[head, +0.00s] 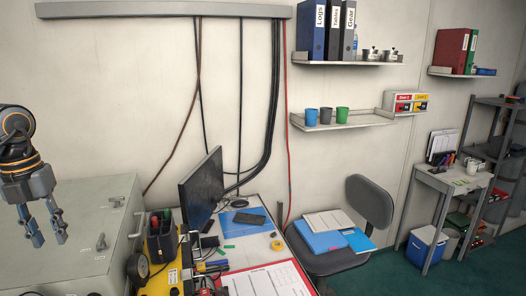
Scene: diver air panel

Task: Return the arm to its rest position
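My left gripper (47,236) shows at the left edge of the head view. It hangs with its fingers pointing down, in front of the grey-green cabinet (95,210). Its two fingers are apart with nothing between them. The arm comes in from the left edge, and most of it lies outside the picture. My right gripper is not in view.
A desk holds a dark monitor (201,187), a yellow tool case (160,277), a red-edged clipboard (268,280) and loose tools. A chair (370,203) with folders stands right of it. Wall shelves (345,121) hold cups and binders.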

